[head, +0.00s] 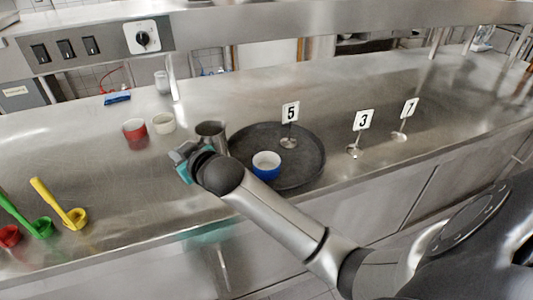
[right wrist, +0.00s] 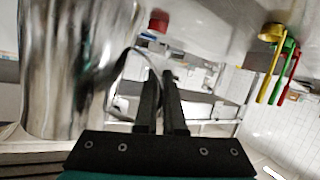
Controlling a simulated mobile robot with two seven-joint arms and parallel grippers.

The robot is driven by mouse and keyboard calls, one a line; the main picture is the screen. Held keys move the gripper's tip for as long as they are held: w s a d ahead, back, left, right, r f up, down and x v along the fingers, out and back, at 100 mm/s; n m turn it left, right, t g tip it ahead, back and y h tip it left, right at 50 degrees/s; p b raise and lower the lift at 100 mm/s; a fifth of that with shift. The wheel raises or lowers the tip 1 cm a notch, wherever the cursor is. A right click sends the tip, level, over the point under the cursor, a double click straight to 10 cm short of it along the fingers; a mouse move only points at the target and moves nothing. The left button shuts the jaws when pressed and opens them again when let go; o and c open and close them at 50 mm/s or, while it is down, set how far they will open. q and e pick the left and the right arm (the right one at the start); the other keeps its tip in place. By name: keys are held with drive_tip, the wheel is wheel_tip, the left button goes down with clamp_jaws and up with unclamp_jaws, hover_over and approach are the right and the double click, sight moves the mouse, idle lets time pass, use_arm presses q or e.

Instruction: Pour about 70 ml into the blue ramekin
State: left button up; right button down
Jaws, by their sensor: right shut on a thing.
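The blue ramekin (head: 266,166), pale inside, stands upright near the left front of the round dark tray (head: 310,173). A shiny metal jug (head: 210,131) is just left of the tray, behind my right gripper (head: 186,160). It looks about upright, and I cannot tell whether it touches the counter. In the right wrist view the jug (right wrist: 75,70) fills the left side, and its handle reaches my right gripper's fingers (right wrist: 163,85), which are shut on it. The jug's contents are hidden. My left gripper is out of view.

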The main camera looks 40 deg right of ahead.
drive_tip(key=s+d+f+y+p, duration=0.1)
drive_tip(key=d+f+p, duration=0.3)
drive_tip(key=f, duration=0.4)
drive_tip(key=shift+s+d+f+n, duration=0.4)
drive_tip(key=shift+s+d, duration=0.2)
drive_tip(key=shift+s, duration=0.1)
drive_tip(key=shift+r+p, duration=0.15)
drive_tip(key=shift+p, duration=0.2)
